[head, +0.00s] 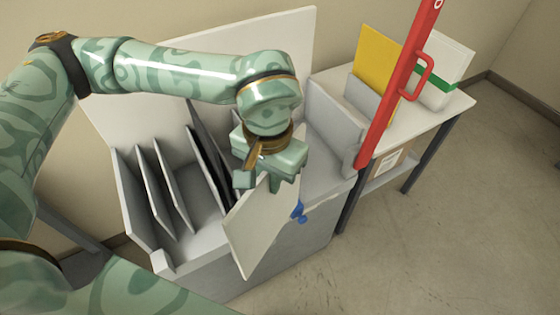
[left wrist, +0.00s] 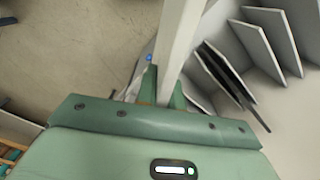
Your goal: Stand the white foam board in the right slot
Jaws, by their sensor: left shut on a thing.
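My left gripper (head: 264,178) is shut on the upper edge of the white foam board (head: 260,228). The board hangs tilted at the front of the grey slotted rack (head: 165,262), overlapping its front face in the head view. In the left wrist view the board shows nearly edge-on (left wrist: 180,42) between the fingers (left wrist: 163,88). Thin grey dividers (head: 172,190) stand in the rack's left part, with dark panels (head: 208,150) right of them. The rack's right part is largely hidden by my gripper and the board. My right gripper is not in view.
A tall white panel (head: 300,50) rises behind the rack. A side table (head: 425,125) at the right bears a yellow board (head: 377,58) and a white pack with a green band (head: 442,75). A red bar (head: 398,85) stands before it. Open floor lies at front right.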

